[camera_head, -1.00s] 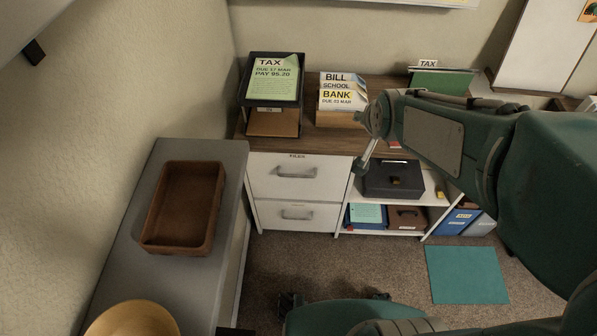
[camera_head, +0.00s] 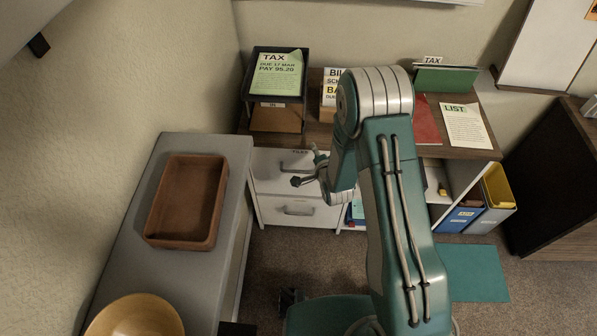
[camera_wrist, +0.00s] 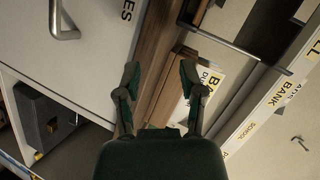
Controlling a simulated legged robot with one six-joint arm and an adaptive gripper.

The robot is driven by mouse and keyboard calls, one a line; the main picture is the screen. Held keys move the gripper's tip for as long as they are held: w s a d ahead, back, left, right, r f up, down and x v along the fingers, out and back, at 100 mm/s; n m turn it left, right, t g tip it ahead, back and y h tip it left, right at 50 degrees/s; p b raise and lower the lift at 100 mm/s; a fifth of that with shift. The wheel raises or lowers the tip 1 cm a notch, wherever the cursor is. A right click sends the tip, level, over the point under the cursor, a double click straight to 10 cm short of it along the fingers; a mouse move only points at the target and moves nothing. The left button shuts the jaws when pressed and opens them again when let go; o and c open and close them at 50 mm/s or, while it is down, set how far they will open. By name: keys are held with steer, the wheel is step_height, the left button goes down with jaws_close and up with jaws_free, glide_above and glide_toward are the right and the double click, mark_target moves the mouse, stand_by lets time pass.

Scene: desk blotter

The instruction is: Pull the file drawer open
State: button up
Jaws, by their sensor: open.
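The file drawer (camera_head: 273,169) is the upper white drawer in the cabinet under the desk. Its front looks flush with the cabinet, with a grey bar handle (camera_head: 296,168) partly hidden by my gripper. My gripper (camera_head: 306,168) is in front of this drawer, close to the handle's right part; I cannot tell whether they touch. In the wrist view my gripper (camera_wrist: 158,82) is open with nothing between its fingers. There the drawer front (camera_wrist: 95,50) with its label lies to the left, and the handle (camera_wrist: 62,22) is at upper left, outside the fingers.
A second white drawer (camera_head: 270,212) is below. The wooden desk top (camera_head: 465,150) holds a tax letter tray (camera_head: 277,75), a bill box and papers. A grey side cabinet (camera_head: 135,215) with a brown tray (camera_head: 150,215) stands left.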

mark_target(299, 171)
steer(key=s+a+f+m+t+y, duration=0.25)
steer(key=s+f, duration=0.45)
steer(key=f, duration=0.5)
steer(key=shift+m+g+h, duration=0.35)
steer(key=shift+g, duration=0.1)
steer(key=x, duration=1)
steer(key=shift+w+d, duration=0.1)
steer(key=shift+d, duration=0.2)
jaws_close()
